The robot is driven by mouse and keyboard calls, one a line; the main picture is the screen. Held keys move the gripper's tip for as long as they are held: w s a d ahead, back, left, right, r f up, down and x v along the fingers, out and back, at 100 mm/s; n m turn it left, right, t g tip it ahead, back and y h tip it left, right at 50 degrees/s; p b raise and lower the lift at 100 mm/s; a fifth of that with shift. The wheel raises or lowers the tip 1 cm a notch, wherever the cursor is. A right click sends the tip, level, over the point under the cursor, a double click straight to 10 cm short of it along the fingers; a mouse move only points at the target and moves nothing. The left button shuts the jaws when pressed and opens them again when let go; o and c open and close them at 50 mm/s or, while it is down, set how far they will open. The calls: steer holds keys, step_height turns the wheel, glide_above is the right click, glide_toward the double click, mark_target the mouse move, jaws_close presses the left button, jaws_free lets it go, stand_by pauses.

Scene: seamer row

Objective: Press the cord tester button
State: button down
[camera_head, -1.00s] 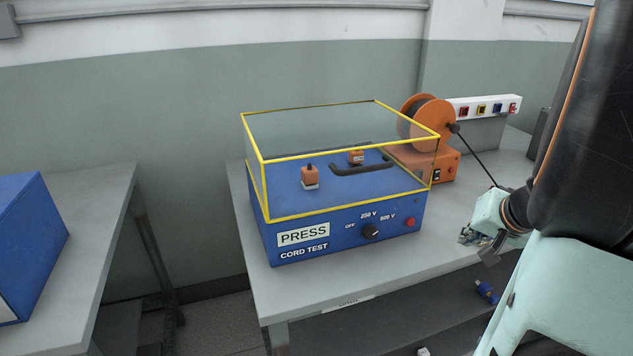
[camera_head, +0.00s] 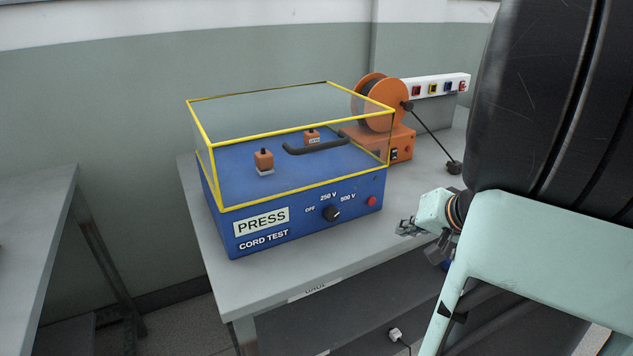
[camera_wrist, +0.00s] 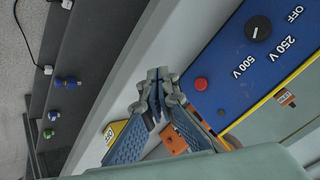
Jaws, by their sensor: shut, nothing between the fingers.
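The blue cord tester (camera_head: 300,215) stands on a grey bench, with a clear yellow-edged cover over its top. Its front carries a PRESS label, a black rotary knob (camera_head: 331,213) and a red button (camera_head: 371,201) at the right end. In the wrist view the red button (camera_wrist: 201,84) and the knob (camera_wrist: 258,28) show up close. My gripper (camera_head: 404,228) is right of the tester's front face, apart from the button. In the wrist view my gripper (camera_wrist: 155,85) is shut and empty, with its tips left of the button.
A lower shelf holds small plugs (camera_wrist: 65,83). Another bench (camera_head: 40,230) stands at left.

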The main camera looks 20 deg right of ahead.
mark_target(372, 201)
steer(key=w, duration=0.2)
steer(key=w+p, duration=0.1)
steer(key=w, duration=0.1)
steer(key=w+p, duration=0.1)
steer(key=w, duration=0.1)
steer(key=shift+w+a, duration=0.25)
steer(key=shift+w, duration=0.8)
stand_by(0.5)
steer(key=shift+w, duration=0.4)
steer(key=shift+w+a+b, duration=0.1)
steer(key=shift+w+b, duration=0.3)
steer(key=shift+w, duration=0.05)
stand_by(0.6)
steer(key=shift+s, duration=0.1)
steer(key=shift+s+b, duration=0.6)
steer(key=shift+s, duration=0.15)
steer(key=shift+s, duration=0.1)
